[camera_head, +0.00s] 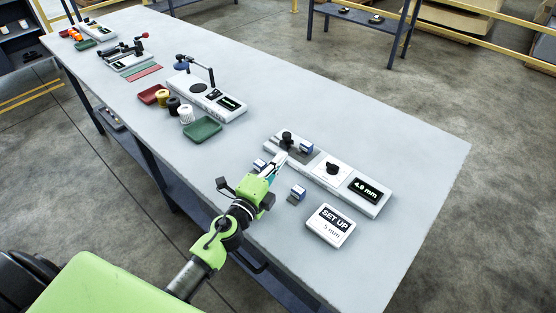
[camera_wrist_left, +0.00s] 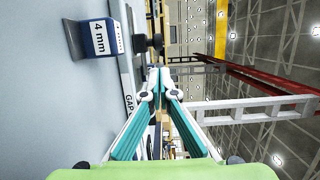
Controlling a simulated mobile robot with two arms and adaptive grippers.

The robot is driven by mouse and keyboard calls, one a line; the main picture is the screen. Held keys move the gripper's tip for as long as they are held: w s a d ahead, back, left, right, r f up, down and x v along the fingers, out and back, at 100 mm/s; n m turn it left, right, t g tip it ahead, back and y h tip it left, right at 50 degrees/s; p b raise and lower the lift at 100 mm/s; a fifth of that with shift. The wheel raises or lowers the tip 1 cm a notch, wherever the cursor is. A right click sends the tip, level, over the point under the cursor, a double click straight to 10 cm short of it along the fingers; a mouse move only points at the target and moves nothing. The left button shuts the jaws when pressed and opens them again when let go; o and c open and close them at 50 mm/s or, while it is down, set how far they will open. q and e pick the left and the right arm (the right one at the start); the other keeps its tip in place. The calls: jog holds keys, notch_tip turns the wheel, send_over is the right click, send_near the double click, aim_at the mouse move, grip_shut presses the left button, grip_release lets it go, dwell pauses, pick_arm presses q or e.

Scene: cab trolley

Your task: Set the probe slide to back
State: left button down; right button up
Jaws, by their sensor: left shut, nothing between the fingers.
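The gauge unit (camera_head: 345,187) is a long white device on the grey table, with a display reading 4.9 mm and a black knob in its middle. The probe slide (camera_head: 287,137), with a black knob-like top, is at the unit's far left end; a dark knob (camera_wrist_left: 150,42) shows in the left wrist view just beyond the fingertips. A blue-and-white block (camera_head: 306,148) sits beside it on the unit. My left gripper (camera_head: 279,158) is shut and empty, its tips at the unit's front edge near the slide. Whether they touch it cannot be told. My right gripper is out of view.
Loose blue gauge blocks stand in front of the unit, one left of my gripper (camera_head: 259,165) and one right (camera_head: 298,193); one marked 4 mm (camera_wrist_left: 95,38) shows close by in the left wrist view. A SET UP 5 mm sign (camera_head: 330,225) stands near the front edge.

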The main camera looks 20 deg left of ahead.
aim_at(285, 139)
pick_arm(q)
jog(key=w, duration=0.6)
jog(key=shift+w+d, duration=0.3)
jog(key=shift+w, duration=0.1)
jog(key=shift+w+a, duration=0.2)
jog(key=shift+a, duration=0.45)
jog(key=shift+w+a, duration=0.2)
jog(key=shift+a, duration=0.4)
jog(key=shift+s, duration=0.1)
